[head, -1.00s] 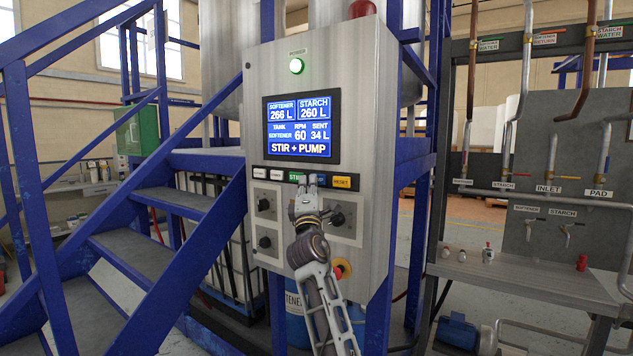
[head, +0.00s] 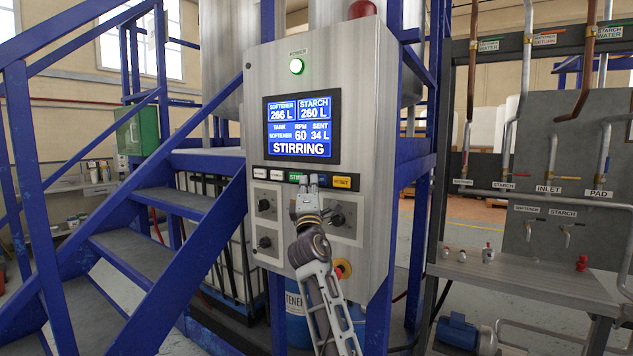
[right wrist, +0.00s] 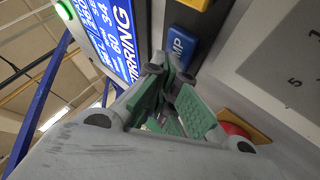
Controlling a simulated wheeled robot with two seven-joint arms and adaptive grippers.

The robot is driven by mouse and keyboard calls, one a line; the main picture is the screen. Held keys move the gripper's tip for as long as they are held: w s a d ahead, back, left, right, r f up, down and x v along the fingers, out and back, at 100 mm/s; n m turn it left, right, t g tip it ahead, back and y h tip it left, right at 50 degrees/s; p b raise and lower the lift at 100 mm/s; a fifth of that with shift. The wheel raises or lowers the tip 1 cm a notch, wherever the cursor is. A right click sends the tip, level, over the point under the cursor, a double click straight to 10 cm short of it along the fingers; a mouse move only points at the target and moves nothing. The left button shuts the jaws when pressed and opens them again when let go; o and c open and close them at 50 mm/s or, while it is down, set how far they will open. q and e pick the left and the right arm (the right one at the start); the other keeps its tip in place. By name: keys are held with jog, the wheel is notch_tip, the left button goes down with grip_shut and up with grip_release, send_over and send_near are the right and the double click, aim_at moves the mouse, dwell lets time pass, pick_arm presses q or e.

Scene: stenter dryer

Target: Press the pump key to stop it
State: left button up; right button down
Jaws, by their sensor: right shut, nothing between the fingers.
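The blue pump key (right wrist: 180,45) is in the key row of the control panel, its lettering partly readable in the right wrist view. In the head view the pump key (head: 321,180) shows beside my right fingertips, partly covered. My right gripper (head: 307,182) is shut and empty in front of the key row. In the right wrist view the green-padded fingers (right wrist: 168,78) end just short of the blue key, with a small gap apparent. The panel's screen (head: 301,127) reads STIRRING, softener tank, 60 RPM, 34 L sent. My left gripper is out of view.
A green stir key (head: 295,177) and a yellow reset key (head: 342,182) flank the pump key. Black knobs (head: 337,219) and a red stop button (head: 345,268) sit below. Blue stairs (head: 165,200) stand left; a pipe rack (head: 540,190) stands right.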

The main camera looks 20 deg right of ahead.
jog(key=shift+s+a, duration=0.1)
jog(key=shift+s+a+f, duration=0.1)
jog(key=shift+s+a, duration=0.4)
jog(key=shift+a, duration=0.05)
jog(key=shift+a, duration=0.1)
dwell(0.3)
jog(key=s+a, duration=0.1)
jog(key=a, duration=0.1)
jog(key=s+a, duration=0.1)
jog(key=s, duration=0.1)
jog(key=shift+a, duration=0.4)
dwell(1.0)
